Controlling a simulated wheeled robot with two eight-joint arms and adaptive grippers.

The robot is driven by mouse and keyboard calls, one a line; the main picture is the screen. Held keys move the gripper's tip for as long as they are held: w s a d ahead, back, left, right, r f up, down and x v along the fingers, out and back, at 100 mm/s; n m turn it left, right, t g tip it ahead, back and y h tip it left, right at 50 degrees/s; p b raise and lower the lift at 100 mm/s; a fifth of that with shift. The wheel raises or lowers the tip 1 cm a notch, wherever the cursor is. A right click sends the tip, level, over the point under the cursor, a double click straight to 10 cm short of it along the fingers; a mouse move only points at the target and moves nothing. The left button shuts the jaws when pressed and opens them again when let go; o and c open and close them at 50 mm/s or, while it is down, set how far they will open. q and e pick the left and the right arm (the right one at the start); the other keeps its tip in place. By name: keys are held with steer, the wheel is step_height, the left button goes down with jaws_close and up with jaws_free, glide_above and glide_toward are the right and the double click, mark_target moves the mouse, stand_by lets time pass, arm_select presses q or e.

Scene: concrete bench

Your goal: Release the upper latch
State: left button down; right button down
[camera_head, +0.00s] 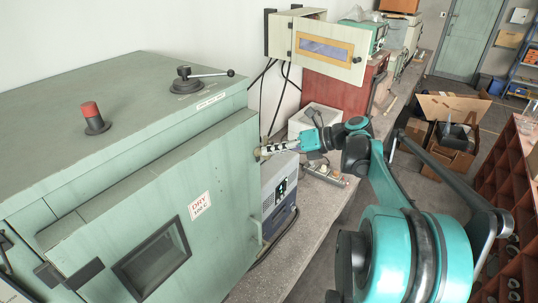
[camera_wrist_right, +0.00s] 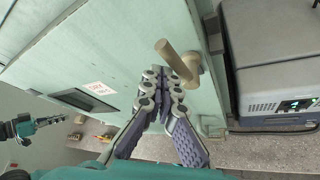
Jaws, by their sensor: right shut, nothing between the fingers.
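The upper latch is a beige handle (camera_wrist_right: 177,60) on a round mount at the edge of the pale green oven door (camera_head: 150,210). In the head view it is small and mostly covered by the gripper. My right gripper (camera_wrist_right: 171,76) is shut and empty, its fingertips close beside the latch handle; whether they touch it, I cannot tell. In the head view the right gripper (camera_head: 267,151) reaches in from the right to the door's upper right edge. My left gripper (camera_wrist_right: 28,128) seems to show at the left of the wrist view, its jaws unclear.
A grey device with a display (camera_wrist_right: 270,70) stands on the bench just right of the oven. A lever (camera_head: 205,73) and a red knob (camera_head: 92,115) rise from the oven top. A cream cabinet (camera_head: 325,48) is behind. Bare bench (camera_head: 285,262) lies in front of the device.

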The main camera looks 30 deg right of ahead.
steer(key=shift+w+d+r, duration=0.15)
steer(key=shift+d, duration=0.25)
steer(key=shift+d+r, duration=0.15)
stand_by(0.4)
